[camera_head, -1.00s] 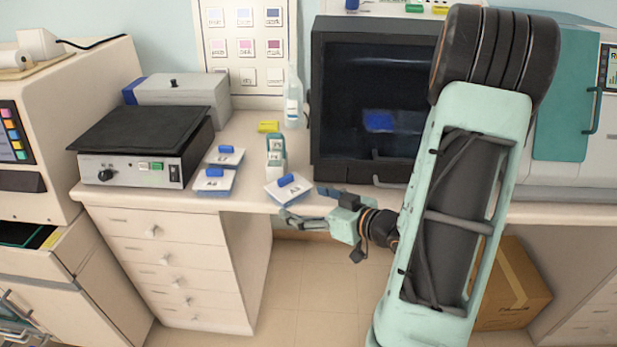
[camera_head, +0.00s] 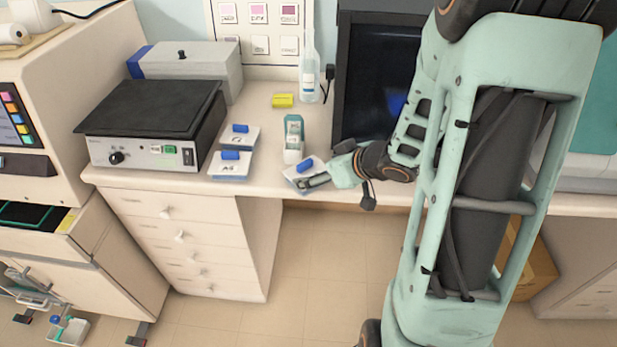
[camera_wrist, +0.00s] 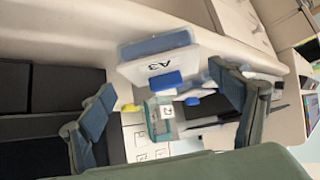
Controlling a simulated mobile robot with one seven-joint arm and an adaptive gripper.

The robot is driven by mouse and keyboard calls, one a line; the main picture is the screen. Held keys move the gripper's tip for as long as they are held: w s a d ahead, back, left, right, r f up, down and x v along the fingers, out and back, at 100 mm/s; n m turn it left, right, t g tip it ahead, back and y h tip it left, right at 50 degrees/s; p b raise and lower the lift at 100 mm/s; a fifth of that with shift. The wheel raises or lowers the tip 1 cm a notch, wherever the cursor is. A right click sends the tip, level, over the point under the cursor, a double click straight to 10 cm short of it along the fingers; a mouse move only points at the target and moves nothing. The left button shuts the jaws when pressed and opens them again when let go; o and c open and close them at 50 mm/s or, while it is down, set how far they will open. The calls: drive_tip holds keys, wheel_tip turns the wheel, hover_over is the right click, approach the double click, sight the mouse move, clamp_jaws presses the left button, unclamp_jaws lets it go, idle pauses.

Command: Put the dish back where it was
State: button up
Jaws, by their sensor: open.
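A white dish marked A3 with a blue block on its top (camera_head: 306,164) sits at the front edge of the bench; its label and blue block (camera_wrist: 167,81) face my wrist camera. My gripper (camera_head: 312,181) is at this dish's front right, overlapping it in the head view. In the wrist view my gripper (camera_wrist: 160,82) is open, one finger on each side of the blue block; I cannot tell whether they touch. Two similar dishes, a front one (camera_head: 228,172) and a rear one (camera_head: 240,141), stand to the left, beside the hotplate.
A black-topped hotplate (camera_head: 150,110) stands at the left of the bench. A white and green bottle (camera_head: 294,140) is just behind the A3 dish. A yellow block (camera_head: 283,100) and a clear bottle (camera_head: 309,75) are farther back. A dark-fronted cabinet (camera_head: 375,90) stands behind my arm.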

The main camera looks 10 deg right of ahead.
sight(307, 171)
drive_tip(key=b+x, duration=0.1)
drive_tip(key=x, duration=0.4)
drive_tip(key=shift+w+a+r, duration=0.1)
drive_tip(key=shift+a, duration=0.15)
drive_tip(key=shift+c, duration=0.3)
drive_tip(key=c, duration=1.2)
drive_tip(key=shift+o, duration=0.2)
drive_tip(key=shift+a+r, duration=0.1)
drive_tip(key=shift+r, duration=0.05)
